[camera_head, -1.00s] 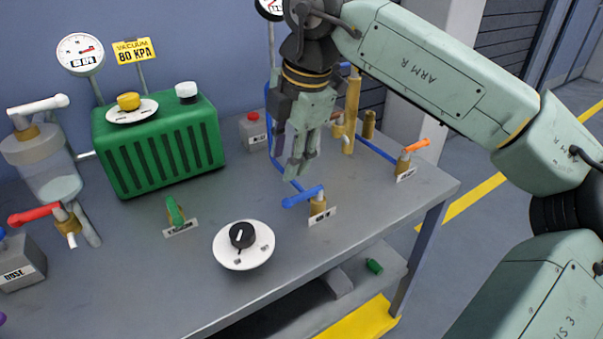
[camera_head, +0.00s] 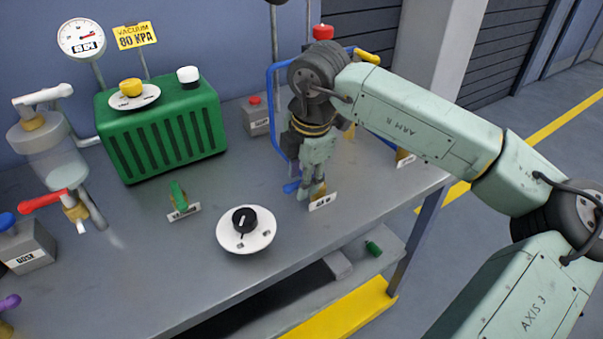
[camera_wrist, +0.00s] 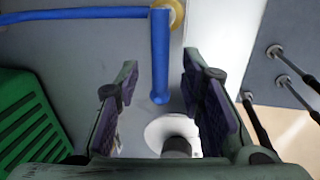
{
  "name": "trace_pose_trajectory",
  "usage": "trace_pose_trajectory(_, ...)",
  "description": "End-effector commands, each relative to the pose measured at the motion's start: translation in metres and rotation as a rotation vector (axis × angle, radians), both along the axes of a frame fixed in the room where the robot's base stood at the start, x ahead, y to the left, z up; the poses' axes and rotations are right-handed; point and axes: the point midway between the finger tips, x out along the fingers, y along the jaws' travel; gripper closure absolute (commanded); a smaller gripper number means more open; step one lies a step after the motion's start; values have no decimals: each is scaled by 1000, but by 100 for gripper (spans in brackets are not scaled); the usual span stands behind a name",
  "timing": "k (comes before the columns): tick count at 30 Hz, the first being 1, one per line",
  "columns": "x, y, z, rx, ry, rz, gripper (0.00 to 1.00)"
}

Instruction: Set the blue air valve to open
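The blue air valve (camera_head: 291,187) stands near the right front of the bench, mostly hidden behind my gripper in the head view. Only the left end of its blue lever shows there, with a small white label (camera_head: 323,201) whose text I cannot read. My gripper (camera_head: 309,191) points down over the valve. In the wrist view, the blue lever (camera_wrist: 160,55) lies lengthwise between the two spread fingers of my gripper (camera_wrist: 160,70), with a gap on each side. A brass part (camera_wrist: 177,14) shows at the lever's upper end. The gripper is open and holds nothing.
A white dial with a black knob (camera_head: 245,221) is left of my gripper, and a green-handled valve (camera_head: 178,194) further left. A green ribbed tank (camera_head: 165,135) stands behind. A blue pipe (camera_head: 270,85) rises beside my wrist.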

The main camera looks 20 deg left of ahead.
Motion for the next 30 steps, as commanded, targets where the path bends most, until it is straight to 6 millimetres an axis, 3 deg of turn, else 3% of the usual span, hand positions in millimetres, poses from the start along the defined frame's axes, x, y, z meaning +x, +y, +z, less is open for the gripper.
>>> trace_pose_trajectory(6,0,0,0,0,0,0,65)
trace_pose_trajectory(22,0,0,0,0,0,0,100)
trace_pose_trajectory(30,0,0,0,0,0,0,100)
